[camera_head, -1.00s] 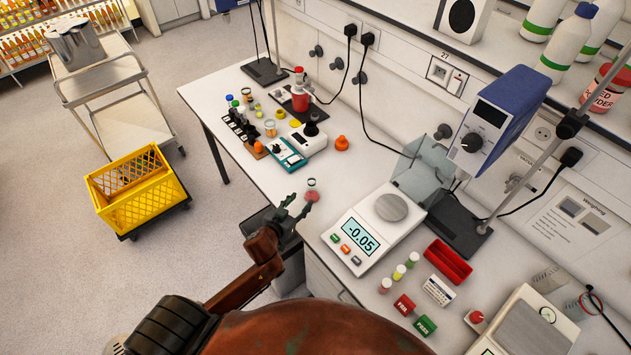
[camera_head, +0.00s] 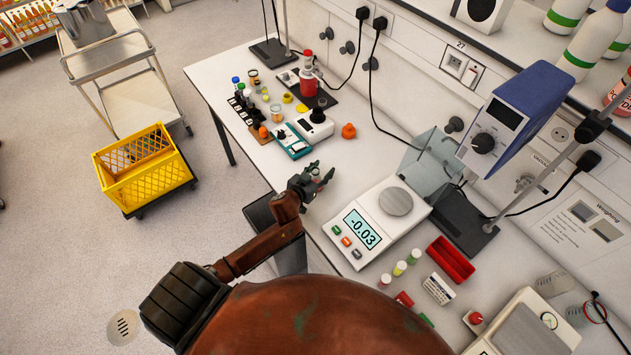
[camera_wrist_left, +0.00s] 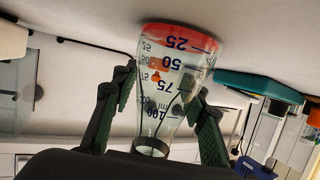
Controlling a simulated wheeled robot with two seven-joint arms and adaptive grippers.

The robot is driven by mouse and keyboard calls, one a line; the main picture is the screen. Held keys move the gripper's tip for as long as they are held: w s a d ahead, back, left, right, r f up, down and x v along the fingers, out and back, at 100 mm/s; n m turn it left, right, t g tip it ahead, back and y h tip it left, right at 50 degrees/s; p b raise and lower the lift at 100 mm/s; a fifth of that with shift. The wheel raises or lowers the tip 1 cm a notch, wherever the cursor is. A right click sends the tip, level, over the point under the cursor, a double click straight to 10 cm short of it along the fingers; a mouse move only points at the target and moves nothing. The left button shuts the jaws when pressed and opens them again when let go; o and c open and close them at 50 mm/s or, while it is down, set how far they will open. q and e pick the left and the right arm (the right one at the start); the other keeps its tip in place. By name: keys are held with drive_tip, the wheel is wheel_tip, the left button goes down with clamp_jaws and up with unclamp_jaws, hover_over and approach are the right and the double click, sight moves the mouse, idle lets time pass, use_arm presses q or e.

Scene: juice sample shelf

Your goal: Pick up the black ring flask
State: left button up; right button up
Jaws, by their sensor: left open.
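A clear conical flask (camera_wrist_left: 172,85) stands on the white bench, seen upside down in the left wrist view. It has dark volume marks, red liquid at its base and a dark ring near its mouth. My left gripper (camera_wrist_left: 166,84) is open, with one finger on each side of the flask; whether either finger touches it I cannot tell. In the head view my left gripper (camera_head: 319,176) is near the bench's front edge and mostly hides the flask. My right gripper is not in view.
A balance (camera_head: 362,226) stands to the right of the gripper. A teal device (camera_head: 291,141), an orange object (camera_head: 348,131) and small bottles stand farther back. A yellow crate (camera_head: 146,185) is on the floor at left. Bare bench lies between the gripper and the teal device.

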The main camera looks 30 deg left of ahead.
use_arm(q)
drive_tip(key=c, duration=1)
clamp_jaws()
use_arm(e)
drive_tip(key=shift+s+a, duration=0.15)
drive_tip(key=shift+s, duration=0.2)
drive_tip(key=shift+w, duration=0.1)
